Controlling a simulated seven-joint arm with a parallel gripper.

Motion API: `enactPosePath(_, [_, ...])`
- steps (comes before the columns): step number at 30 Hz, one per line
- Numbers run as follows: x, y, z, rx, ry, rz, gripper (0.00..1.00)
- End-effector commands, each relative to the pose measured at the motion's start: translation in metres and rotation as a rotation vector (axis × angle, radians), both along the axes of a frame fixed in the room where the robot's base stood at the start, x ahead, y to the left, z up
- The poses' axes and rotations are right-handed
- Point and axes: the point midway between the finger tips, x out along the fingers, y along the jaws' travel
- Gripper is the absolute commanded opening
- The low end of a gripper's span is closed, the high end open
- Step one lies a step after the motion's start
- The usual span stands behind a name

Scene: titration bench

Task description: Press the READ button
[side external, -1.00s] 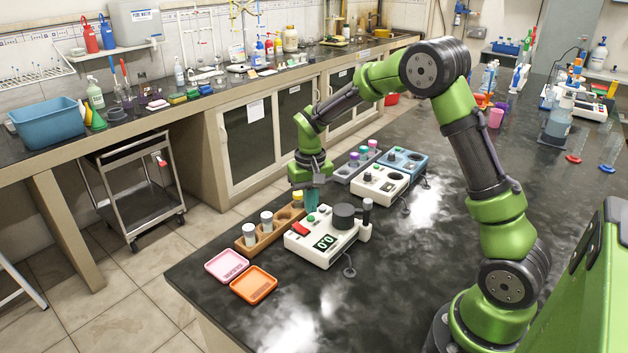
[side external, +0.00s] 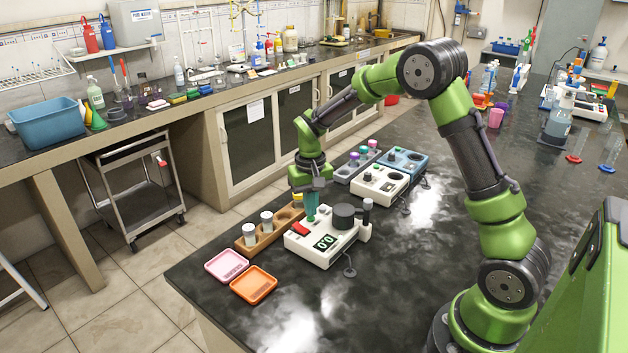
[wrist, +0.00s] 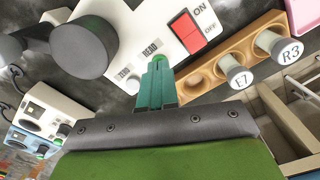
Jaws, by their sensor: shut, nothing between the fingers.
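The white instrument (side external: 325,240) stands on the dark bench, with a red switch, a dark round part and a lit display. In the wrist view its panel (wrist: 145,15) shows the READ label (wrist: 151,47) beside a green button (wrist: 158,58). My gripper (wrist: 157,62) is shut and empty, with its teal fingertips over that green button and hiding most of it. In the side view my gripper (side external: 311,218) points straight down at the panel, and the fingertips cover the button. I cannot tell whether they touch it or whether it is pressed in.
A wooden rack (side external: 257,240) with white-capped vials stands close on the left. A pink tray (side external: 226,265) and an orange tray (side external: 253,284) lie in front. A second white device (side external: 380,185) and a blue one (side external: 405,160) stand behind.

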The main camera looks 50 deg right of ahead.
Motion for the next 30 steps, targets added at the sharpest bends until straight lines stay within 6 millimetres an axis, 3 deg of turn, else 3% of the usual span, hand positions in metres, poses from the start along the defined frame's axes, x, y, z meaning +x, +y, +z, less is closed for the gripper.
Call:
enactPosePath(20, [0.0, 0.0, -0.01, 0.0, 0.001, 0.0, 0.0])
enactPosePath(30, [0.0, 0.0, 0.013, -0.001, -0.001, 0.001, 0.0])
